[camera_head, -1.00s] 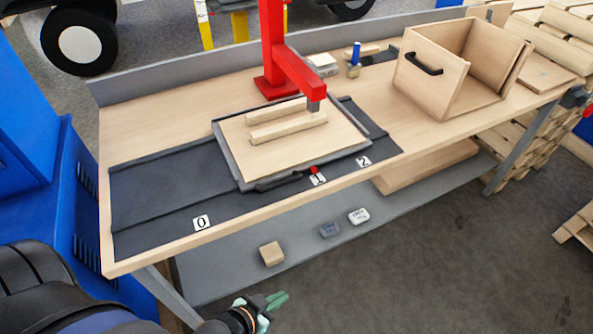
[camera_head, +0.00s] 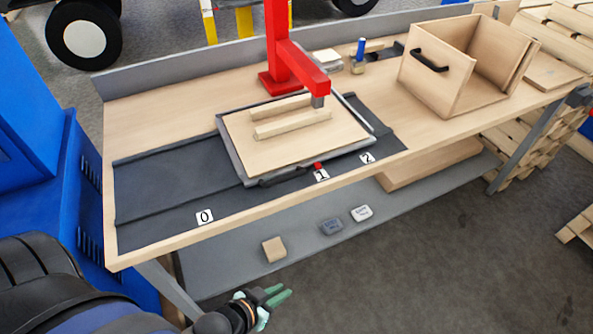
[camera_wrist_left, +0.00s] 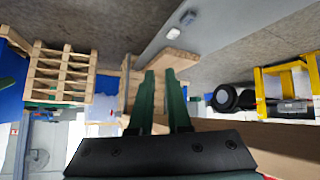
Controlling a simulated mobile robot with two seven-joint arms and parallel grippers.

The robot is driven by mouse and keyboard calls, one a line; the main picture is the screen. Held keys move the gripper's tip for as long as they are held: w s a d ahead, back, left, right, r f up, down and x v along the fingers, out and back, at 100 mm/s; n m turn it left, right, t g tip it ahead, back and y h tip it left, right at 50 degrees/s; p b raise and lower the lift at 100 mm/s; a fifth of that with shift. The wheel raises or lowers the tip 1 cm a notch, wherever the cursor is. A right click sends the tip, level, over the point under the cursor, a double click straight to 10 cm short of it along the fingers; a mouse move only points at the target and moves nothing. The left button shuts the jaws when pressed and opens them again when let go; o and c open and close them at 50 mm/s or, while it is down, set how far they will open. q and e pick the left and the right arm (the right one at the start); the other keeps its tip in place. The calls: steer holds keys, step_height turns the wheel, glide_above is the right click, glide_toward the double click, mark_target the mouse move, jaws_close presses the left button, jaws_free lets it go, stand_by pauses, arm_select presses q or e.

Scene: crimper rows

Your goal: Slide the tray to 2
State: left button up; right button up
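The tray (camera_head: 238,168) is a pale wooden board with a grey rim and a black handle (camera_head: 283,177) on its front edge. It sits on the dark track (camera_head: 160,190), with a red marker (camera_head: 318,166) at its front edge by label 1 (camera_head: 321,175). Label 2 (camera_head: 367,158) is to the right and label 0 (camera_head: 204,217) to the left. Two wooden bars (camera_head: 291,123) lie on the tray. My left gripper (camera_head: 279,296), with green fingers, is low in front of the bench, apart from the tray. Its fingers (camera_wrist_left: 161,75) are slightly apart and empty. My right gripper is not in view.
A red press (camera_head: 290,60) stands behind the tray, its arm reaching over the bars. An open wooden box (camera_head: 431,88) stands on the bench to the right. A lower shelf (camera_head: 225,276) holds small blocks. Floor in front is clear.

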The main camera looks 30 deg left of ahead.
arm_select(q)
steer(key=o, duration=0.5)
steer(key=w+a+r+n, duration=0.1)
steer(key=a+r+n, duration=0.1)
steer(key=n, duration=0.1)
steer(key=w+a+r+n+t+b, duration=0.1)
steer(key=a+r+n, duration=0.1)
steer(key=a+n, duration=0.1)
steer(key=w+a+r+n+t+h, duration=0.1)
steer(key=a+r+n, duration=0.1)
steer(key=n, duration=0.2)
steer(key=shift+w+a+r, duration=0.25)
steer(key=shift+w+r, duration=0.05)
steer(key=shift+w, duration=0.1)
steer(key=shift+c, duration=0.2)
steer(key=n+t+h, duration=0.2)
steer(key=n+t, duration=0.2)
steer(key=n, duration=0.8)
glide_toward(281, 180)
steer(key=p+x, duration=0.1)
steer(key=x, duration=0.9)
steer(key=shift+w+d+f+p, duration=0.1)
steer(key=shift+w+p, duration=0.15)
steer(key=shift+p, duration=0.05)
steer(key=shift+w+d+f, duration=0.2)
steer(key=shift+w+d, duration=0.05)
steer(key=shift+w, duration=0.35)
jaws_close()
